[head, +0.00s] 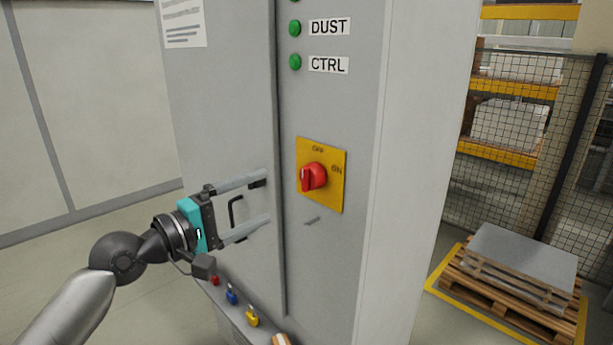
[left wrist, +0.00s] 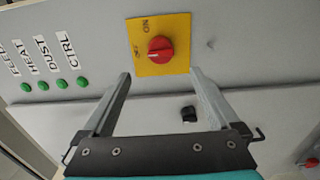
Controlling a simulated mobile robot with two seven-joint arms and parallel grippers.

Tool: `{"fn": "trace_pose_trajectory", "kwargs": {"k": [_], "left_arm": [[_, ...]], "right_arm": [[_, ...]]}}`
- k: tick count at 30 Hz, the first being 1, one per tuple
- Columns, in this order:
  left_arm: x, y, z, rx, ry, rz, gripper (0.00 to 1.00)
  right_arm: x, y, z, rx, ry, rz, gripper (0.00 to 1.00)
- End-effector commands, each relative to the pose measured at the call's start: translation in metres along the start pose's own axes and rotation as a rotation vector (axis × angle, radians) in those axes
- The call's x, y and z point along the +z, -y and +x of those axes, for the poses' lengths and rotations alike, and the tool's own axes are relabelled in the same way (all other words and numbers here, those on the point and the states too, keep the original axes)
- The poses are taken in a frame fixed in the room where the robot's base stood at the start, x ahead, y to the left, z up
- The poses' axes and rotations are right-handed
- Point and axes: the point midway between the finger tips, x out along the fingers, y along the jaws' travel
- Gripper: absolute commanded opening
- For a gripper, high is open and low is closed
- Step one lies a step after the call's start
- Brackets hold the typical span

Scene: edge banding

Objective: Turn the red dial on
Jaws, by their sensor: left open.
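The red dial (head: 314,176) sits on a yellow plate (head: 335,192) on the front of a grey cabinet. The plate reads OFF above the dial and ON to its right. The dial's raised grip stands about upright, in line with OFF. In the left wrist view the dial (left wrist: 160,49) shows beyond the fingertips, near the middle between them. My left gripper (head: 266,201) is open and empty, left of the dial and a little lower, apart from it. Its two fingers (left wrist: 159,76) also show in the left wrist view. My right gripper is not in view.
Green lamps (head: 295,62) labelled DUST and CTRL are above the dial. A black cabinet handle (head: 235,211) is seen between my left fingers. Padlocks (head: 252,317) stand on a ledge below. A pallet (head: 515,283) and mesh fence are at right.

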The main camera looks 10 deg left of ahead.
Motion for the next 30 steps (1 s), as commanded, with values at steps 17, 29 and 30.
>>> {"fn": "trace_pose_trajectory", "kwargs": {"k": [17,29,30], "left_arm": [[0.0,-0.001,0.095,0.001,0.0,0.0,0.95],[0.0,0.001,0.12,-0.001,-0.001,0.002,0.95],[0.0,0.001,0.12,-0.002,-0.001,0.002,0.95]], "right_arm": [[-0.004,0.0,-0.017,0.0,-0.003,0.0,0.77],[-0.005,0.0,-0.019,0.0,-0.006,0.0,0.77],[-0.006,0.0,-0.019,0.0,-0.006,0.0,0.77]]}}
